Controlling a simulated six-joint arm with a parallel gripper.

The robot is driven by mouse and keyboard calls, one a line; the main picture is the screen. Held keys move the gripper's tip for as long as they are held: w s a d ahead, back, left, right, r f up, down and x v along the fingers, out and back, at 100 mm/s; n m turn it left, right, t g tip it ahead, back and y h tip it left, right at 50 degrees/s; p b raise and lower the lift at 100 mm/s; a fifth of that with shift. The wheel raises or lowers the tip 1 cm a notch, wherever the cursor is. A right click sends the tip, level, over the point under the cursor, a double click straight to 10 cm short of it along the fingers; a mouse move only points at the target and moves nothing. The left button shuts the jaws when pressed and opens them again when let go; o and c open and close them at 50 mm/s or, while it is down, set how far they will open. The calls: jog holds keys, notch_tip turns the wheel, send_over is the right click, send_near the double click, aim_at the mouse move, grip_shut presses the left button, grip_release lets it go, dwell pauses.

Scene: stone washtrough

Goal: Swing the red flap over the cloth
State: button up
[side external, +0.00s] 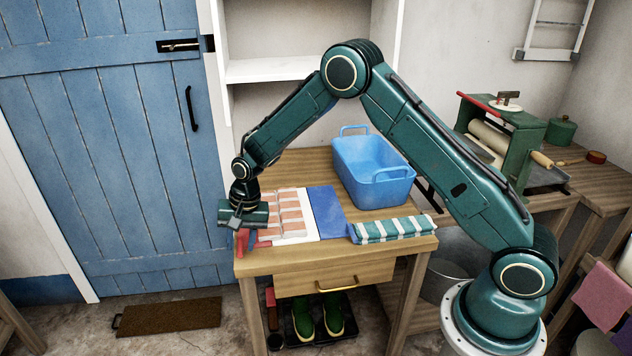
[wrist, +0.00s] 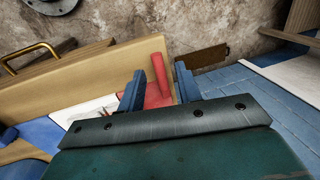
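The red flap (side external: 264,243) lies at the left end of a folding board on the table, mostly hidden by my gripper (side external: 243,232) in the side view. In the wrist view the flap (wrist: 156,98) shows with a raised red bar (wrist: 159,73). The bar stands between my gripper's blue fingers (wrist: 159,88), which are apart, with a gap on each side. A pink-and-white checked cloth (side external: 287,213) lies flat on the board's white middle panel (side external: 303,239). A blue flap (side external: 327,212) lies flat to its right.
A folded teal-striped cloth (side external: 393,229) lies at the table's front right. A blue basket (side external: 372,170) stands behind it. The table's front edge (wrist: 95,75) is close to my fingers. A wringer (side external: 510,140) stands farther right; a blue door (side external: 110,150) is at left.

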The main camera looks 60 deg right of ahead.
jog(key=shift+f, duration=0.2)
grip_shut()
jog(key=shift+r, duration=0.1)
